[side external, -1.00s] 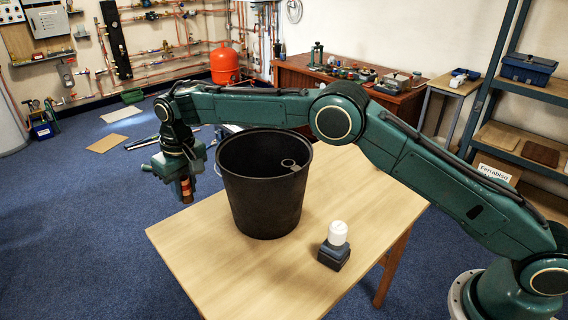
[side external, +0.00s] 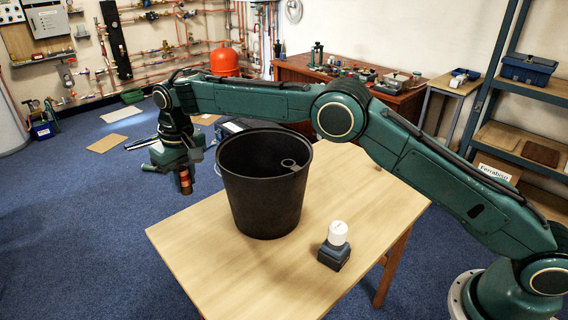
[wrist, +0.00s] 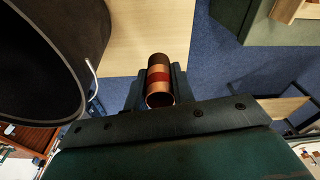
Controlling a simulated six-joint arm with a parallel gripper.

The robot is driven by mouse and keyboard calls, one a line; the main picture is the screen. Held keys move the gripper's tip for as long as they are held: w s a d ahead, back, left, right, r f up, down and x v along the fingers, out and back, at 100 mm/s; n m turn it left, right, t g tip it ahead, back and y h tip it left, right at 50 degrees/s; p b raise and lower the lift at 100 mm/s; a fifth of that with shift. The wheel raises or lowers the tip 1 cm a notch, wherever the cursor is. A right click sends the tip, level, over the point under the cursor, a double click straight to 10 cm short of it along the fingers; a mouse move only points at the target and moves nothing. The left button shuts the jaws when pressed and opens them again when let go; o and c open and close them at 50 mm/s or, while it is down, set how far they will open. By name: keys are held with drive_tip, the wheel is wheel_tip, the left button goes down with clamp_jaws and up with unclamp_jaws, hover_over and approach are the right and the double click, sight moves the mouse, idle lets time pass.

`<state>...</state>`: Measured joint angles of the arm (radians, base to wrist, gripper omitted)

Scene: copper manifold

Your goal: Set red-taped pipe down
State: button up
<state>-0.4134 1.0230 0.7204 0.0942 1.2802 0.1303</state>
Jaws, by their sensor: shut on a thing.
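The red-taped pipe is a short copper tube with a red band (wrist: 158,77), held in my gripper. In the side view the pipe (side external: 185,181) hangs upright below my gripper (side external: 182,168), left of the black bucket and beyond the table's left edge. In the wrist view my gripper (wrist: 157,88) has a jaw on each side of the pipe, and the pipe's open end faces the camera. The jaws are shut on it. The pipe's lower end is clear of any surface.
A large black bucket (side external: 262,195) stands on the wooden table (side external: 350,195), close to the right of my gripper. A small dark block with a white cap (side external: 336,245) stands at the table's front right. The tabletop's front left is clear. Blue carpet (side external: 90,230) lies below.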

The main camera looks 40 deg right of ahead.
drive_tip(key=w+d+r+m, duration=0.2)
drive_tip(key=w+d+r, duration=0.1)
drive_tip(key=d, duration=1)
drive_tip(key=w+d+r+m, duration=0.2)
drive_tip(key=d, duration=1.1)
drive_tip(key=s+d+f+m, duration=0.2)
drive_tip(key=d, duration=1.4)
drive_tip(key=s+d+f+m+h, duration=0.1)
drive_tip(key=s+d+f+m, duration=0.1)
drive_tip(key=d, duration=1.3)
drive_tip(key=shift+s+d+f+m, duration=0.3)
drive_tip(key=shift+s+d+f, duration=0.1)
drive_tip(key=shift+s+f, duration=0.15)
wheel_tip(320, 180, down, 20)
drive_tip(key=shift+r, duration=0.1)
